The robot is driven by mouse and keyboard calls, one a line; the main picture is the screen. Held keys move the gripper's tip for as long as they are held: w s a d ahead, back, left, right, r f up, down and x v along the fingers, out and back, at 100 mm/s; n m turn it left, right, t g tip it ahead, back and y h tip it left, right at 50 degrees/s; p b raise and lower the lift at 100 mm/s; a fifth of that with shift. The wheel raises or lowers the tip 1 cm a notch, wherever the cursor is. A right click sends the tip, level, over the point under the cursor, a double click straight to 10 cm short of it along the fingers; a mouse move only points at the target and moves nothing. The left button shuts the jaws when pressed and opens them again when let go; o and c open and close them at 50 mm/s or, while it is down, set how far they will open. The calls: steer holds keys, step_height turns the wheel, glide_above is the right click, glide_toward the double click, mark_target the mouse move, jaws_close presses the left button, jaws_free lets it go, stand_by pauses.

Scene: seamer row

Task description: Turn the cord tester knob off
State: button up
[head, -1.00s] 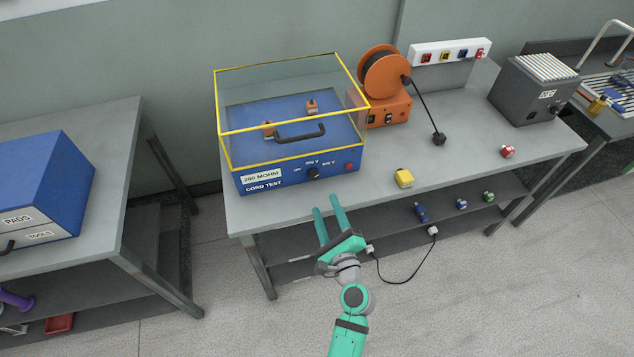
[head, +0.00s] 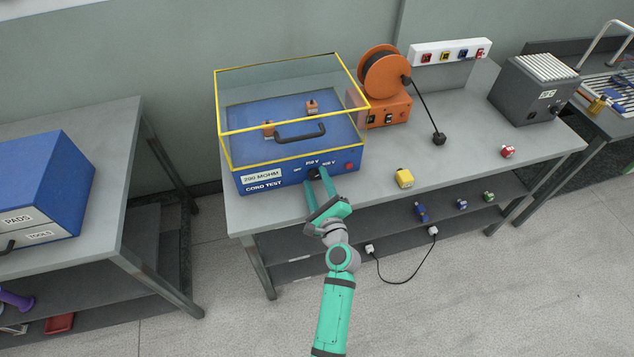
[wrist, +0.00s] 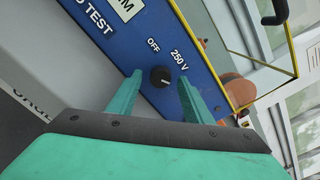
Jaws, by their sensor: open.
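The blue cord tester (head: 262,183) stands on the grey bench under a clear, yellow-edged cover. Its black knob (wrist: 160,77) is on the front panel, with OFF and 250 V printed above it in the wrist view. In the head view the fingers partly hide the knob.
A red button (head: 349,167) is right of the knob. A yellow plug block (head: 404,178) lies on the bench to the right. An orange cable reel (head: 386,75) stands behind, and a black handle (head: 300,132) is on the cover.

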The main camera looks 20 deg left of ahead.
steer(key=c, duration=1.1)
steer(key=shift+o, duration=0.2)
